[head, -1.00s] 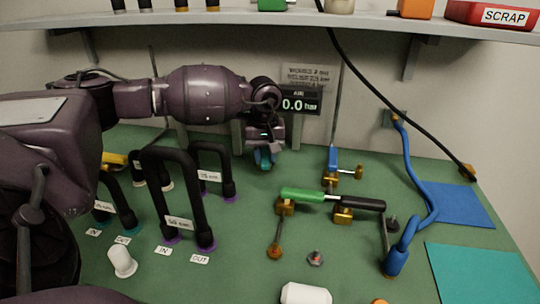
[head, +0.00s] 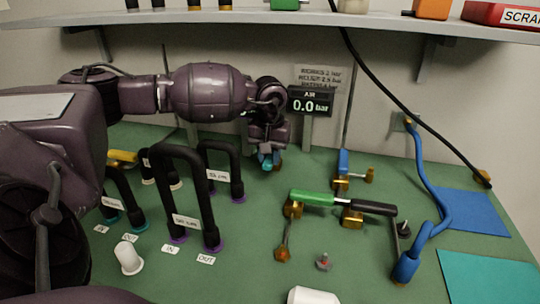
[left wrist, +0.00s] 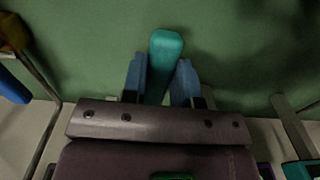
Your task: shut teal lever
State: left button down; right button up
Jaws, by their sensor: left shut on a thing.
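The teal lever (left wrist: 165,50) shows in the left wrist view, between the two blue fingers of my left gripper (left wrist: 162,80). Its rounded end sticks out past the fingertips. In the head view my left gripper (head: 270,160) is at the back of the green table, below the air display, with a bit of teal showing at its fingertips. The gripper is shut on the lever. The lever's base and pivot are hidden by the gripper. My right gripper is not in view.
The air display (head: 310,101) reads 0.0 bar. Black hose loops (head: 188,190) stand left of centre. A green-handled valve (head: 312,198) and a small blue lever (head: 343,163) stand to the right, with a blue hose (head: 428,190) beyond. A shelf (head: 270,17) runs above.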

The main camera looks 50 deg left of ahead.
aim_at(270, 157)
pick_arm(q)
jog(key=c, duration=0.9)
grip_release()
jog(key=shift+r, duration=0.1)
notch_tip(270, 157, up, 7)
jog(key=shift+r+p, duration=0.2)
jog(key=shift+p, duration=0.35)
jog(key=shift+f, duration=0.1)
